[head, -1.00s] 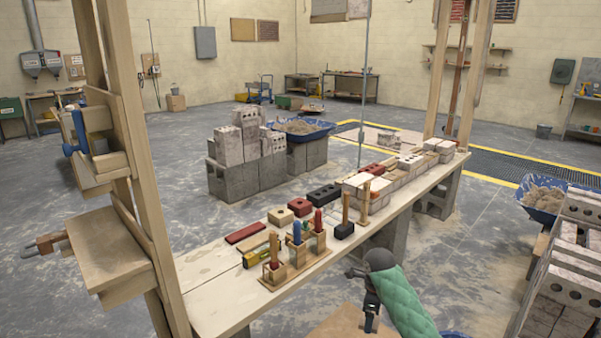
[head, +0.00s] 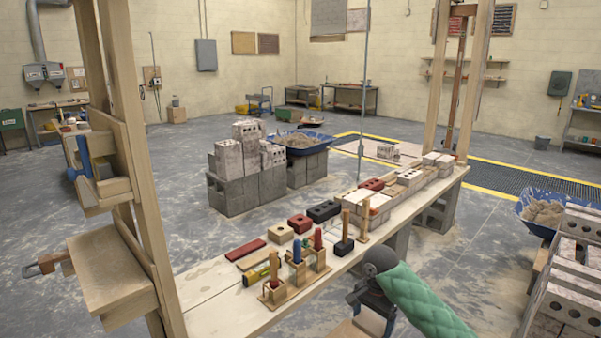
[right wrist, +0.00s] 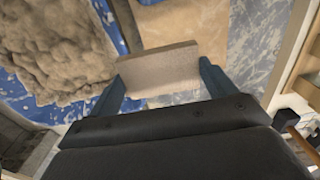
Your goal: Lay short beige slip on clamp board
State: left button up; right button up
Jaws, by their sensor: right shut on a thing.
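My right gripper (right wrist: 160,82) is shut on a short, flat grey-beige slip (right wrist: 158,70), held crosswise between the two blue fingers in the right wrist view. The right gripper (head: 368,312) also shows at the bottom of the head view, under my green-sleeved arm, where its fingertips and the slip are hard to make out. A plain tan board (right wrist: 190,28) lies beyond the slip in the right wrist view. I cannot tell whether it is the clamp board, or whether the slip touches it. My left gripper is out of view.
A blue tub of mortar (right wrist: 55,50) lies left of the slip in the right wrist view. A long plank (head: 215,306) carries bricks, slips and wooden-handled tools. A wooden post (head: 150,230) with shelves stands at left. Grey blocks (head: 575,300) are stacked at right.

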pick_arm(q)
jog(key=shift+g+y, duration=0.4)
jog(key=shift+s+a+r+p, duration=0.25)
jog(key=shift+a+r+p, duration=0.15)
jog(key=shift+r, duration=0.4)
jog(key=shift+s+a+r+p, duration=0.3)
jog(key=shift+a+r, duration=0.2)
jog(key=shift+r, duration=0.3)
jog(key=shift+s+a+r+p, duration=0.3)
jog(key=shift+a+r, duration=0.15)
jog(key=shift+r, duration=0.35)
pick_arm(e)
jog(key=s+d+r+n, duration=0.1)
jog(key=s+n, duration=0.8)
jog(key=s, duration=0.2)
jog(key=shift+r, duration=0.25)
